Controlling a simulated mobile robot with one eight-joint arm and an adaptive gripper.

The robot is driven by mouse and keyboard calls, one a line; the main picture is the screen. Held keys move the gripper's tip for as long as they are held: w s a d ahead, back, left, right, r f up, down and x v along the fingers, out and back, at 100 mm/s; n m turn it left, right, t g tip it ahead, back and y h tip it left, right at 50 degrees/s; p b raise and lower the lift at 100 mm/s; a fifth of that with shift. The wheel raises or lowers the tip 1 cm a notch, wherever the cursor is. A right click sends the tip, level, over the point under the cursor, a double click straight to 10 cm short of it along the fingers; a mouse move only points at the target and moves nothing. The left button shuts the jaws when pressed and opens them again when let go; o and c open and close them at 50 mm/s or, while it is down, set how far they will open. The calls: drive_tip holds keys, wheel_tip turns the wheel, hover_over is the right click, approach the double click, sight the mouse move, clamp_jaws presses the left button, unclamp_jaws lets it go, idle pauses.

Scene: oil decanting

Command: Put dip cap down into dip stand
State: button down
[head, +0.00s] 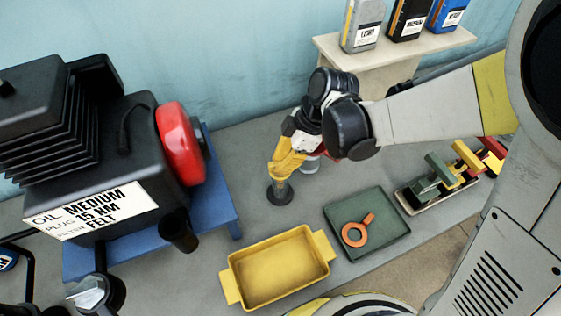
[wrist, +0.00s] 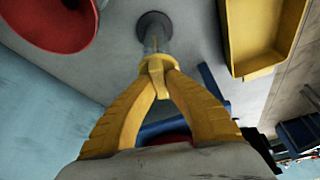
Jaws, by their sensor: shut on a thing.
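My gripper (head: 279,172) has yellow fingers and points down over the open grey tabletop. In the wrist view my gripper (wrist: 157,68) is shut on a small yellow piece between the fingertips, which I take to be the dip cap (wrist: 156,80). The dip stand (head: 280,194) looks like a dark round foot with a short grey post, directly below the fingertips. In the wrist view the stand's dark foot (wrist: 154,22) lies straight beyond the fingertips, with the grey post in line with the cap. I cannot tell whether the cap is seated on the post.
A black machine (head: 110,160) with a red round part (head: 178,143) stands on a blue bench at left. A yellow pan (head: 275,268) and a green tray (head: 390,235) with an orange ring tool (head: 355,233) lie in front. Bottles (head: 362,25) stand on a shelf behind.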

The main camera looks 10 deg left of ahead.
drive_tip(key=shift+f+b, duration=0.85)
drive_tip(key=shift+f, duration=0.2)
drive_tip(key=c, duration=1.5)
unclamp_jaws()
drive_tip(key=shift+o, duration=0.2)
drive_tip(key=shift+r, duration=0.1)
drive_tip(key=v, duration=1.2)
